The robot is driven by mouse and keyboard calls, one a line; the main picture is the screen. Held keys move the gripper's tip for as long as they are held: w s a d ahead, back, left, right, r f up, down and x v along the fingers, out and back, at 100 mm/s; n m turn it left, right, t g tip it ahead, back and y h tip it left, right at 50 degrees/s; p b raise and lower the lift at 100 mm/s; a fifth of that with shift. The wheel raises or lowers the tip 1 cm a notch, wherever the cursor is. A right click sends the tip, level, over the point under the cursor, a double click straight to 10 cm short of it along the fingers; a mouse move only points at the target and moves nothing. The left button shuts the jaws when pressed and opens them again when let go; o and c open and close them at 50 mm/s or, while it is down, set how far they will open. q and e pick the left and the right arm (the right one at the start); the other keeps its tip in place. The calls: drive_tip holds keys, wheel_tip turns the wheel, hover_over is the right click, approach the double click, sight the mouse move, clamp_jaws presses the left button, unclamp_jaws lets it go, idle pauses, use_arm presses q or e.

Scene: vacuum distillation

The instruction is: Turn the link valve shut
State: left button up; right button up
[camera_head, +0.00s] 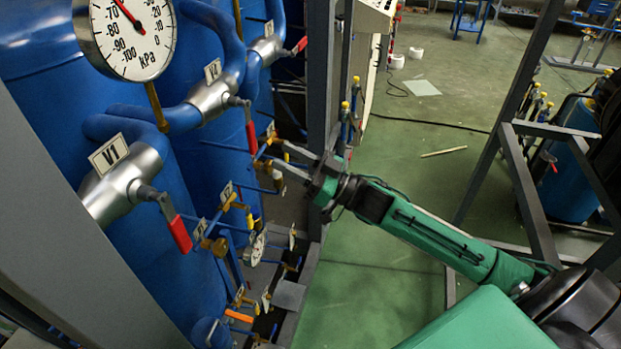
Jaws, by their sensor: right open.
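My right gripper (284,160) reaches in from the right, its two fingers open and pointing left. The fingertips are close to a small brass valve (265,163) on the thin blue piping; I cannot tell whether they touch it. No readable tag says which valve is the link valve. Large silver valves labelled V1 (118,185) and V2 (213,98) have red-tipped levers, and a similar valve (267,48) stands behind. More brass valves (232,202) sit lower on the piping. My left gripper is not in view.
A large kPa gauge (130,38) hangs at the upper left before blue tanks (45,90). A grey upright post (318,80) stands close behind my right gripper. Another dark frame (513,110) is at the right. Green floor (440,120) between the frames is mostly clear.

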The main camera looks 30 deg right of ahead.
drive_tip(key=shift+b+v, duration=0.8)
drive_tip(key=shift+v, duration=1.7)
